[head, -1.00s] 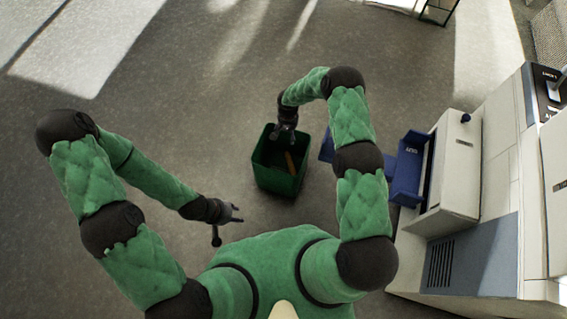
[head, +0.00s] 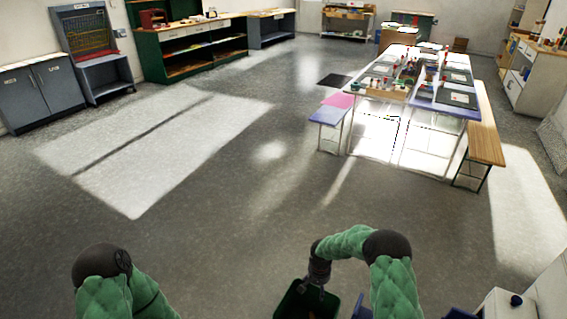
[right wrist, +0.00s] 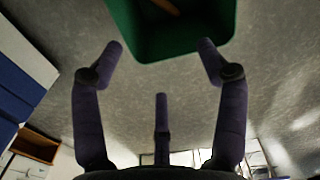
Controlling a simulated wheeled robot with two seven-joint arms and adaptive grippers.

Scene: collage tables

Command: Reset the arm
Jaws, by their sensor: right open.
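My right gripper (head: 318,288) is at the bottom of the head view, beside and above the rim of a green bin (head: 290,302). In the right wrist view its fingers (right wrist: 160,62) are spread wide with nothing between them. The green bin (right wrist: 150,45) shows beyond the fingertips, with part of a brown item (right wrist: 166,6) inside it. Most of the bin is cut off in both views. My left arm shows at the lower left of the head view, but its gripper is out of frame.
Collage tables (head: 440,95) with trays and small items stand at the back right, with a wooden bench (head: 487,125) beside them. Cabinets (head: 45,95) and shelves (head: 190,50) line the far left wall. A white unit (head: 508,305) is at lower right. The middle floor is clear.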

